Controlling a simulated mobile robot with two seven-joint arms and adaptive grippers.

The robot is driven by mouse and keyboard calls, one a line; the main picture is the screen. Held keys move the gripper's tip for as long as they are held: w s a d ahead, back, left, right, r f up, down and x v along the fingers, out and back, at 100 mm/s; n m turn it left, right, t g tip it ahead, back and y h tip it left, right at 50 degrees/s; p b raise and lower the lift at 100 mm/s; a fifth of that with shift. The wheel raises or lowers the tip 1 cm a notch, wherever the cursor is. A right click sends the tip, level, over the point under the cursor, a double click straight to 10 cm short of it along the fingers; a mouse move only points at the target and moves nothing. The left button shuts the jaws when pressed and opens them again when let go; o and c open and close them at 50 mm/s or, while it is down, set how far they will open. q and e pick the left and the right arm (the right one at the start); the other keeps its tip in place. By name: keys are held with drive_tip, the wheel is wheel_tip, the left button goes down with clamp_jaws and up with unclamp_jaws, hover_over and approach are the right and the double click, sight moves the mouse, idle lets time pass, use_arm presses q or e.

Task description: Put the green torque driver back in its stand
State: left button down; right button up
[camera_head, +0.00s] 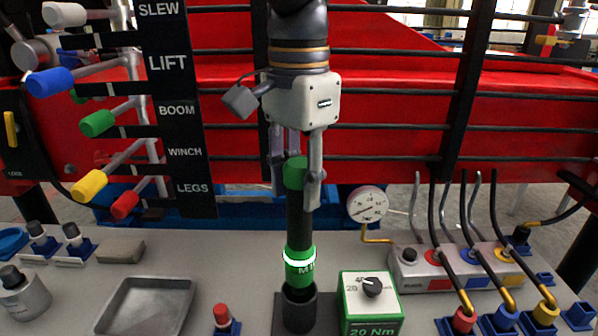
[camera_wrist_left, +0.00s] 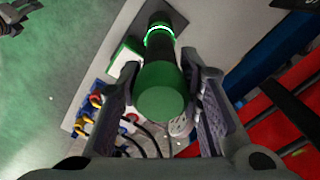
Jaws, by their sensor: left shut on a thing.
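The green torque driver (camera_head: 300,222) stands upright, a black shaft with a green cap and a green lower band with a glowing ring. My left gripper (camera_head: 297,183) is above the table with its fingers on either side of the green cap, shut on it. In the left wrist view the cap (camera_wrist_left: 160,103) lies between the fingers (camera_wrist_left: 165,105). The black cup of the stand (camera_head: 299,312) is at the driver's lower end. The driver's foot meets the cup's mouth; how deep it sits I cannot tell. My right gripper is in neither view.
A green 20 Nm box (camera_head: 370,304) stands close to the right of the cup. A red-capped piece (camera_head: 222,318) and a metal tray (camera_head: 146,306) are on the left. A gauge (camera_head: 367,204) and hoses are on the right. Crane levers (camera_head: 97,123) hang at upper left.

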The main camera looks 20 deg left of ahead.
sight(299, 219)
use_arm(q)
drive_tip(key=shift+f, duration=2.85)
drive_tip(key=c, duration=1.1)
unclamp_jaws()
drive_tip(key=shift+o, duration=0.2)
drive_tip(key=shift+f, duration=0.1)
drive_tip(key=shift+r, duration=2.45)
